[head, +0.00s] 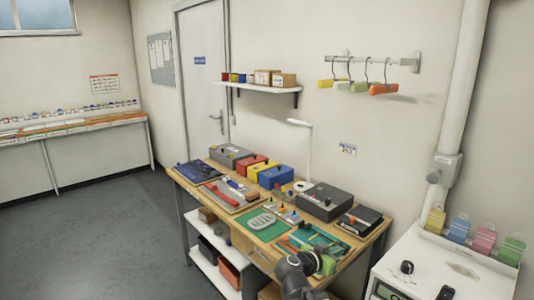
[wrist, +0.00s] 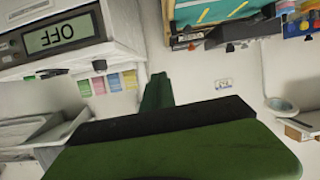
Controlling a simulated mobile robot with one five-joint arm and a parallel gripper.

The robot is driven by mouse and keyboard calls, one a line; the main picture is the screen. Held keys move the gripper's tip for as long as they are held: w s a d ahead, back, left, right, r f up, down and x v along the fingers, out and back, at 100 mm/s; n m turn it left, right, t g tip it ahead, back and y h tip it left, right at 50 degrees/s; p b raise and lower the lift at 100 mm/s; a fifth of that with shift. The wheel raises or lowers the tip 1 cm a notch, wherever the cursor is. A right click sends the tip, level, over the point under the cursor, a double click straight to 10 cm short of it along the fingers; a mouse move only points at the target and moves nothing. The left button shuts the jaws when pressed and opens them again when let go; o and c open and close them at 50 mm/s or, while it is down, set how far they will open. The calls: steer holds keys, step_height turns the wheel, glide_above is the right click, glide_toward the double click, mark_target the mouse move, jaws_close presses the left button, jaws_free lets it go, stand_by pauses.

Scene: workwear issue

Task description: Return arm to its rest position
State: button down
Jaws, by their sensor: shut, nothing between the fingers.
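My gripper (head: 328,264) shows green at the bottom of the head view, in front of the workbench's right end. It is shut with nothing held. My dark arm folds up beside it from the bottom edge. In the wrist view my green gripper (wrist: 157,93) fills the lower middle and points up the picture, past the bench. That view is upside down. The gap between gripper and bench cannot be judged exactly.
The workbench (head: 184,183) holds boxes, trays, a lamp and a green mat (head: 248,234). A white cabinet (head: 445,262) stands to the right; its display (wrist: 62,33) reads OFF upside down. A shelf (head: 250,86) and hanger rail (head: 375,60) are on the wall. Open floor (head: 90,235) lies left.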

steer(key=s+d+f+g+y+p, duration=0.2)
steer(key=s+d+f+g+y, duration=0.1)
steer(key=s+d+f+g, duration=0.4)
steer(key=s+a+f+n+g+y, duration=0.1)
steer(key=s+a+f+n+y, duration=0.2)
steer(key=a, duration=0.3)
steer(key=s+a+f+n+g+y, duration=0.1)
steer(key=s+a+f+n+y, duration=0.2)
steer(key=a+n, duration=0.3)
steer(key=shift+s+a+f+n+y, duration=0.3)
steer(key=shift+a+f+y, duration=0.25)
steer(key=shift+y, duration=0.35)
steer(key=shift+r, duration=0.1)
